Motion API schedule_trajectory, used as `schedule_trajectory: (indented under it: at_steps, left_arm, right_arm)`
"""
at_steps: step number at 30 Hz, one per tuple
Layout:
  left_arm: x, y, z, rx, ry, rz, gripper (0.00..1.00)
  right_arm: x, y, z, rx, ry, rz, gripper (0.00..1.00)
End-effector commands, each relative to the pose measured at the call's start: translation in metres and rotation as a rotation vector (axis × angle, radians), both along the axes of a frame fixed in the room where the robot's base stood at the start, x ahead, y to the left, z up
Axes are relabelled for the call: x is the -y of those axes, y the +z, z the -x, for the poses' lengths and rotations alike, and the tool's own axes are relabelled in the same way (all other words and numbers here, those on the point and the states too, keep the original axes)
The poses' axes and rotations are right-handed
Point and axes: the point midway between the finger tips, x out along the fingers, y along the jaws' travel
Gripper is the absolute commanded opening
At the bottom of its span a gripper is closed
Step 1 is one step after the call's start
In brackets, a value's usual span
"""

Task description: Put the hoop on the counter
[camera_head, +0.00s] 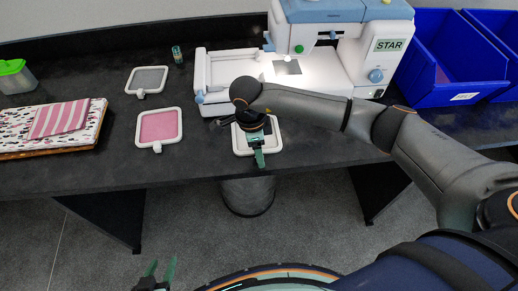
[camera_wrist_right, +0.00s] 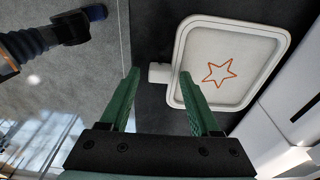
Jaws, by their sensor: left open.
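A white-framed hoop (camera_head: 242,150) with pale fabric lies on the dark counter (camera_head: 200,165), near its front edge. In the right wrist view the hoop (camera_wrist_right: 228,62) shows an orange star outline and a small tab on one side. My right gripper (camera_head: 259,150) is over this hoop in the head view and partly hides it. In the wrist view the right gripper (camera_wrist_right: 159,77) has its fingers apart, with the tab in the gap between the fingertips and no clear contact. My left gripper (camera_head: 157,270) is open and empty, low in front of the counter.
Two more hoops, one pink (camera_head: 159,127) and one grey (camera_head: 147,80), lie to the left. A sewing machine (camera_head: 350,45) stands behind; blue bins (camera_head: 450,60) are at right. Folded fabric (camera_head: 60,120) lies at far left. A bin (camera_head: 248,195) stands below the counter.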

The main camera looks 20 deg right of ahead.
Motion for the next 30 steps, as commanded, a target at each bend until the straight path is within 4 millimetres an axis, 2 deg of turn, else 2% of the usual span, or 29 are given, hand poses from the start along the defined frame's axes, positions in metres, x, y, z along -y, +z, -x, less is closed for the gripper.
schedule_trajectory:
  at_steps: [7, 11, 14, 24, 30]
  left_arm:
    - [0.0, 0.001, 0.0, 0.0, 0.0, 0.0, 0.5]
    - [0.0, 0.003, 0.0, 0.001, 0.0, 0.0, 0.5]
    - [0.0, 0.001, 0.0, 0.001, 0.0, 0.0, 0.5]
    - [0.0, -0.006, 0.0, 0.001, 0.0, 0.0, 0.5]
    - [0.0, -0.008, 0.0, 0.0, 0.0, 0.0, 0.5]
  right_arm:
    - [0.0, 0.001, 0.0, 0.0, 0.0, 0.0, 0.65]
    - [-0.001, 0.007, -0.001, 0.002, 0.0, -0.001, 0.65]
    - [-0.002, 0.023, -0.002, 0.005, 0.002, -0.001, 0.65]
    - [-0.011, 0.094, -0.004, 0.004, 0.0, -0.001, 0.65]
    - [-0.014, 0.117, -0.004, 0.002, 0.0, -0.001, 0.65]
